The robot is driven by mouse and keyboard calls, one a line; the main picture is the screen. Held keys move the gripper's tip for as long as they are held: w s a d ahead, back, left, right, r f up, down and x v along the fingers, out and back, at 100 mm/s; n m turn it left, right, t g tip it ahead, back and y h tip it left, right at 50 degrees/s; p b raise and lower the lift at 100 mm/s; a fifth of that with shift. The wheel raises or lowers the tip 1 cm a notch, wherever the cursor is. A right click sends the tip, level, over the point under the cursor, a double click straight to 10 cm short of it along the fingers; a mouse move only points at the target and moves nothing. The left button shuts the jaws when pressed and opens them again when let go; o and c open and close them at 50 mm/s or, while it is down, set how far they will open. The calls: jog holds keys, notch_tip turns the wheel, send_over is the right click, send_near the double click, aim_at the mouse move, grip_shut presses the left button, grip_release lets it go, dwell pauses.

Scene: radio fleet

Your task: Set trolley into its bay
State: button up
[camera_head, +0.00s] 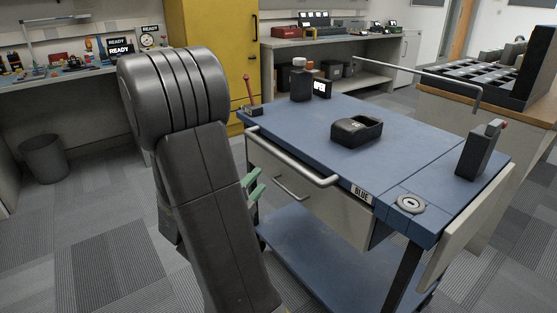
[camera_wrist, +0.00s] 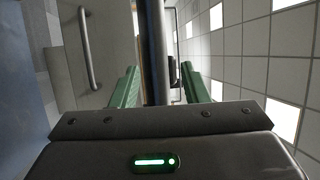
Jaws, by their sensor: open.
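The blue-topped trolley (camera_head: 300,122) with a "BLUE" label stands right of centre in the head view. A pale push bar (camera_head: 292,160) runs along its near left side, above a drawer handle (camera_head: 290,187). My gripper (camera_head: 252,188) has green fingers, partly hidden behind my arm, beside the trolley's left side. In the wrist view my gripper (camera_wrist: 161,92) is open, with a long dark bar (camera_wrist: 155,50) showing between its fingers. I cannot tell whether they touch it. The drawer handle (camera_wrist: 88,48) is at left there. I cannot make out a bay.
On the trolley are a black charger cradle (camera_head: 357,130), a dark radio (camera_head: 480,150) and other small items. A yellow cabinet (camera_head: 212,40) and a bench (camera_head: 330,42) stand behind. A wooden-topped counter (camera_head: 510,98) is close at right. A bin (camera_head: 44,158) stands at left; carpet between is clear.

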aim_at(280, 156)
jog(key=x, duration=1.2)
jog(key=shift+w+d, duration=0.1)
jog(key=shift+w, duration=0.05)
grip_shut()
